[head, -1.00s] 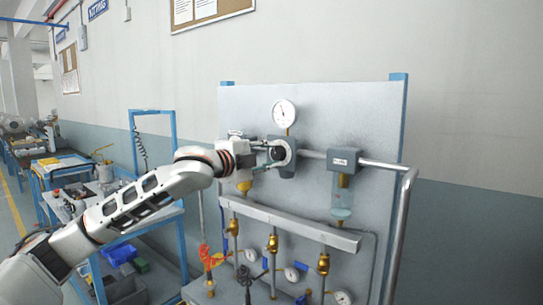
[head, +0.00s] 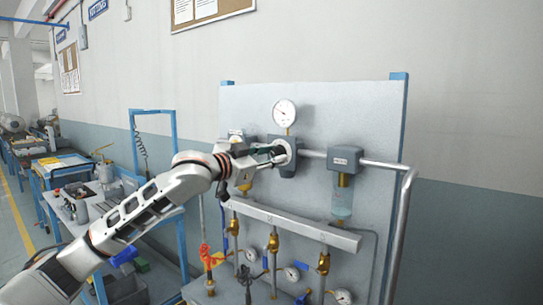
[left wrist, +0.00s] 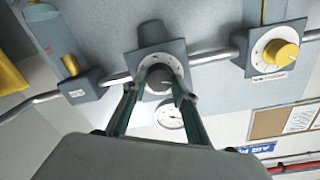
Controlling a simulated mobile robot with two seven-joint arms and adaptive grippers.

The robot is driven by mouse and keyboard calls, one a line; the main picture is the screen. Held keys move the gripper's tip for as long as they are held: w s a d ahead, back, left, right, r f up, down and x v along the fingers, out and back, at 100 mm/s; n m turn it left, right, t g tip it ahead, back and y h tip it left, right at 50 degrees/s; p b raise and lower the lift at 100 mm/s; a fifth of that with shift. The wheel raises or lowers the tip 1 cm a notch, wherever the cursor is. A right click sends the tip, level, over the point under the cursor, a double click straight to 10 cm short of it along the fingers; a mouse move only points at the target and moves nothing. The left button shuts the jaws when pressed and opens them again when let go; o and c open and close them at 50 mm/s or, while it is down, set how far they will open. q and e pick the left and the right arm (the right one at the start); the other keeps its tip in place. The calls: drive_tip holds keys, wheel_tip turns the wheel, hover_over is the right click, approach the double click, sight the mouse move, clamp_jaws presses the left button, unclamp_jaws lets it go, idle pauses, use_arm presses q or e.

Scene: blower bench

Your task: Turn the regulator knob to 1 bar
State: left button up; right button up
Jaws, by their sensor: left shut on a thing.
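The regulator is a grey block (head: 288,172) on the panel's pipe, with a pale round dial face. Its dark knob (left wrist: 159,80) shows in the left wrist view. My left gripper (left wrist: 158,86) is shut on this knob, one finger on each side; it also shows in the head view (head: 281,154), where it largely hides the knob. A white pressure gauge (head: 284,112) stands above the block. Its needle is too small to read surely. The gauge also shows, partly hidden, in the left wrist view (left wrist: 171,117). My right gripper is not in view.
A yellow knob (left wrist: 282,54) with its own dial sits beside the regulator. A filter unit (head: 343,160) with a clear bowl is to the right. Below are a grey manifold (head: 290,226) and brass valves (head: 273,242). A bent pipe (head: 400,230) borders the panel's right side.

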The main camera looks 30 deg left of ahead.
use_arm(q)
drive_tip(key=shift+n, duration=1.6)
drive_tip(key=o, duration=1.1)
drive_tip(key=shift+s+a+f, duration=0.1)
drive_tip(key=shift+s+a, duration=0.15)
drive_tip(key=shift+s, duration=1.7)
drive_tip(key=shift+s+a+r, duration=0.1)
drive_tip(key=shift+s+a, duration=0.2)
drive_tip(key=shift+s, duration=1.7)
drive_tip(key=shift+s+a+f, duration=0.1)
drive_tip(key=shift+s+a, duration=0.15)
drive_tip(key=shift+s, duration=1.7)
